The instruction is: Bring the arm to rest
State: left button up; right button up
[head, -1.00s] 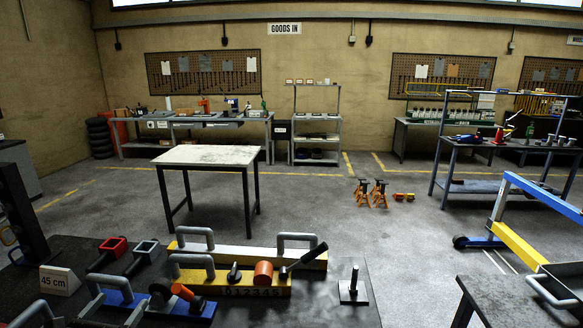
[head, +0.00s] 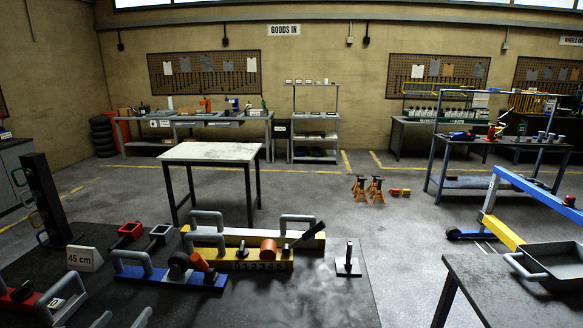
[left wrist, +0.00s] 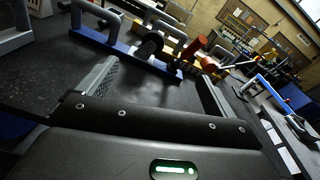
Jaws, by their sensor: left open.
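My left gripper (head: 122,319) shows only as two grey fingertips at the bottom edge of the head view, left of centre. In the left wrist view its two grey fingers (left wrist: 158,78) stand wide apart with nothing between them. It is over the dark bench top (head: 215,305), on the near side of a blue bar tool (head: 135,275) with a grey handle, and apart from it. That blue bar also shows beyond the fingers in the left wrist view (left wrist: 110,42). My right gripper is in neither view.
Yellow bars (head: 255,262) with grey handles, a black stand (head: 348,262), a "45 cm" sign (head: 84,258) and a red-and-grey tool (head: 30,300) crowd the bench. A blue and yellow frame (head: 503,228) and a dark tray (head: 550,262) are right.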

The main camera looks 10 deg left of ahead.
pick_arm(q)
jog(key=s+d+f+n+g, duration=0.7)
jog(key=s+f+n, duration=0.2)
jog(key=f+n, duration=0.5)
jog(key=s+d+f+n+g, duration=0.4)
jog(key=s+d+n+g, duration=0.2)
jog(key=s+d+n, duration=0.7)
jog(key=s+a+f+n+g+b, duration=0.1)
jog(key=s+f+n+b, duration=0.15)
jog(key=f, duration=1.35)
jog(key=s+a+f+n+g+b, duration=0.1)
jog(key=f+b, duration=0.2)
jog(key=f, duration=1.2)
jog(key=s+a+f+b, duration=0.2)
jog(key=s+f, duration=0.6)
jog(key=f, duration=0.2)
jog(key=s+a+f+g+b, duration=0.1)
jog(key=s+f+b, duration=0.1)
jog(key=s+f, duration=0.6)
notch_tip(320, 180, down, 3)
jog(key=shift+a+r+h, duration=0.1)
jog(key=shift+a+h, duration=0.2)
jog(key=shift+a, duration=0.05)
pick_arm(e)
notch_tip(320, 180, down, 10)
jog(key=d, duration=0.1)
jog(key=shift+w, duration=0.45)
